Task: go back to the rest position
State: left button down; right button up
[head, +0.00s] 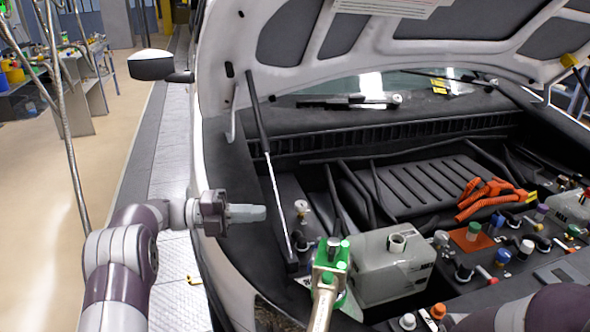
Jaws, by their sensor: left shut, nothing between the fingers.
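My left gripper (246,213) points right from the end of my left arm, over the car's left fender edge. Its fingers are together with nothing between them. A whitish tank (390,268) with an upright, light-rimmed neck (397,242) sits in the engine bay, right of and below the gripper. A green piece with a beige shaft (327,272) stands in front of the tank's left side, apart from the gripper. My right arm shows only as a dark purple link at the bottom right; its gripper is out of the picture.
The raised hood (400,40) spans the top, held by a thin strut (268,150). Orange cables (490,195) and several coloured caps lie to the right. A side mirror (152,65) sticks out left. Beyond the grey walkway (165,150), the tan floor (95,180) is open.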

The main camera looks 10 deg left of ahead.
pick_arm(q)
jog(key=w+r+n+t+y+p, duration=0.4)
jog(key=w+r+n+t+y, duration=0.25)
jog(key=n+t+y, duration=0.75)
jog(key=s+f+n+g+y+p, duration=0.1)
jog(key=s+f+n+g, duration=0.3)
jog(key=s, duration=0.7)
jog(key=s+a+f+n+g+y+p, duration=0.1)
jog(key=s+f+n+g, duration=0.4)
jog(key=s+n, duration=0.4)
jog(key=s+a+f+n+g+y+p, duration=0.1)
jog(key=s+f+n+g, duration=0.4)
jog(key=s, duration=0.9)
jog(key=shift+n+g+y, duration=0.5)
jog(key=shift+n+g, duration=0.1)
jog(key=shift+n, duration=0.4)
